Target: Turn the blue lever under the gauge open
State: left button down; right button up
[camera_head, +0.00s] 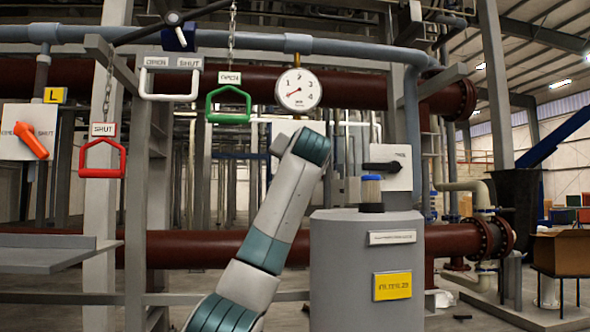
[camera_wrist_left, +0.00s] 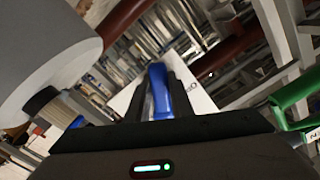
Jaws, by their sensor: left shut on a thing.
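The round white gauge (camera_head: 298,90) hangs at the upper middle of the head view, with its needle on the dial. Below it, my left arm covers the blue lever and my left gripper in that view; only part of a pale plate (camera_head: 284,127) shows beside the arm. In the left wrist view the blue lever (camera_wrist_left: 159,92) stands between the two dark fingers of my left gripper (camera_wrist_left: 161,80). The fingers are shut on it. A white plate (camera_wrist_left: 198,100) shows behind the lever. My right gripper is in neither view.
A green pull handle (camera_head: 228,117) hangs left of my arm, with a red one (camera_head: 101,172) farther left. A grey tank (camera_head: 366,270) stands close on the right. A black lever (camera_head: 380,166) sits on a white plate behind it. An orange lever (camera_head: 31,141) is far left.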

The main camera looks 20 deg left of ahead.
pick_arm(q)
jog(key=shift+s+a+r+m, duration=0.15)
jog(key=shift+a+r+m, duration=0.1)
jog(key=shift+m, duration=0.45)
jog(key=shift+s+a+r+m, duration=0.15)
jog(key=shift+a+m, duration=0.05)
jog(key=shift+m, duration=0.5)
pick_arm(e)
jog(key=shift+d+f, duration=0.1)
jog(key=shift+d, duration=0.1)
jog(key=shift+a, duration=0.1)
pick_arm(q)
jog(key=c, duration=1.6)
grip_release()
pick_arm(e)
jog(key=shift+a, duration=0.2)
pick_arm(q)
jog(key=shift+o, duration=0.2)
jog(key=shift+s+d, duration=0.1)
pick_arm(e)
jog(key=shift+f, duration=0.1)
